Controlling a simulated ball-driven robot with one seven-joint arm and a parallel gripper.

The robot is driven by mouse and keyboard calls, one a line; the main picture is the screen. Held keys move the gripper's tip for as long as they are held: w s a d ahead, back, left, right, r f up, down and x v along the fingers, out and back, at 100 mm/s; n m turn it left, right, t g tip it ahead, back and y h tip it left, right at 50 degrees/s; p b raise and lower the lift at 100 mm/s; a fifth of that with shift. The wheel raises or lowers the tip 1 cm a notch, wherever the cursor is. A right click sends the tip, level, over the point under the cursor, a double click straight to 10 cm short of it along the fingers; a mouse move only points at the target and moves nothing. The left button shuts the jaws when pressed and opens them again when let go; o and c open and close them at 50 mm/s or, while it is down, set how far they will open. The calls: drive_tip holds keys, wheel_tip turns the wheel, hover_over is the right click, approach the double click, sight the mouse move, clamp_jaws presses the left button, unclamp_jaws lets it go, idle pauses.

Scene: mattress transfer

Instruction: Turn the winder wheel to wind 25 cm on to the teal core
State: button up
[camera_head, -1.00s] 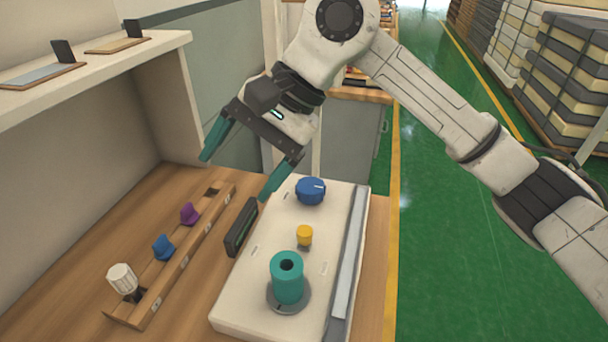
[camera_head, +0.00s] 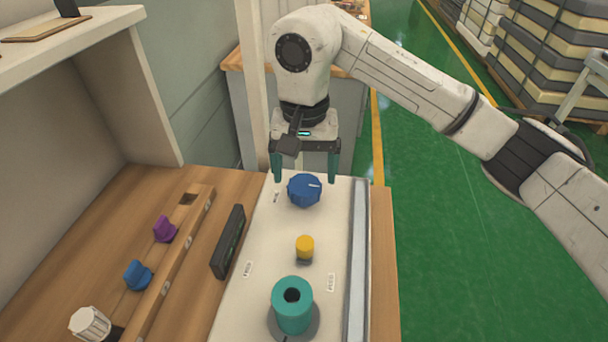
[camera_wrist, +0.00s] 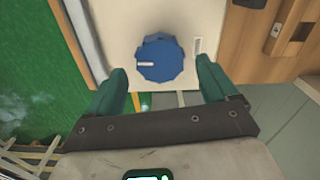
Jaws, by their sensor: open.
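The blue winder wheel (camera_head: 304,190) is a ridged knob with a white mark, at the far end of a pale winder panel (camera_head: 262,262). It also shows in the wrist view (camera_wrist: 162,58), with its mark pointing left there. The teal core (camera_head: 292,305) stands upright on a grey disc at the near end of the panel. A yellow knob (camera_head: 305,247) sits between them. My gripper (camera_head: 306,180) is open and points down, its teal fingertips on either side of the wheel. In the wrist view (camera_wrist: 162,82) the wheel lies just beyond the fingertips, and I see no contact.
A dark display box (camera_head: 229,242) stands along the panel's left side. A wooden rack (camera_head: 160,290) holds purple, blue and white knobs further left. A grey metal strip (camera_head: 357,260) runs along the panel's right edge. A shelf (camera_head: 90,40) overhangs at upper left.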

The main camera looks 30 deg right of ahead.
drive_tip(key=shift+f, duration=1.15)
drive_tip(key=shift+c, duration=0.4)
drive_tip(key=c, duration=1)
